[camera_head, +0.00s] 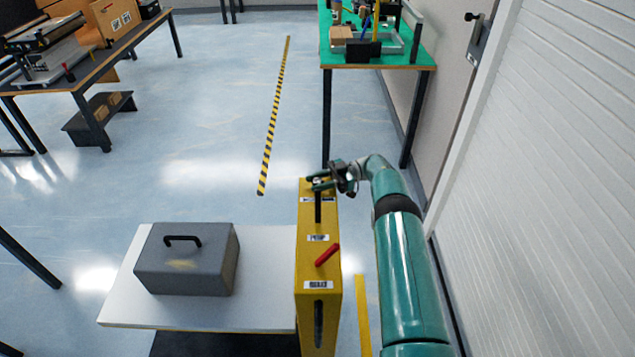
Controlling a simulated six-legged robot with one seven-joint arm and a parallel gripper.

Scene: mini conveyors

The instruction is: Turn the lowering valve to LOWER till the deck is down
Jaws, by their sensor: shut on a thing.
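A yellow column (305,262) stands at the right edge of a white deck (125,305). A red lever (327,254) lies slanted on the column's near part. A black upright lever (318,208) stands at its far part. My gripper (320,183) is at the top of the black lever and appears shut on it; the fingers partly hide the contact. The labels on the column are too small to read, so I cannot tell which lever is the lowering valve. The deck stands above the floor.
A grey case (187,262) with a black handle sits on the deck. A green-topped bench (345,58) stands at the back, a wooden-edged table (107,58) at the back left. A white shutter wall (555,180) is close on the right. The middle floor is clear.

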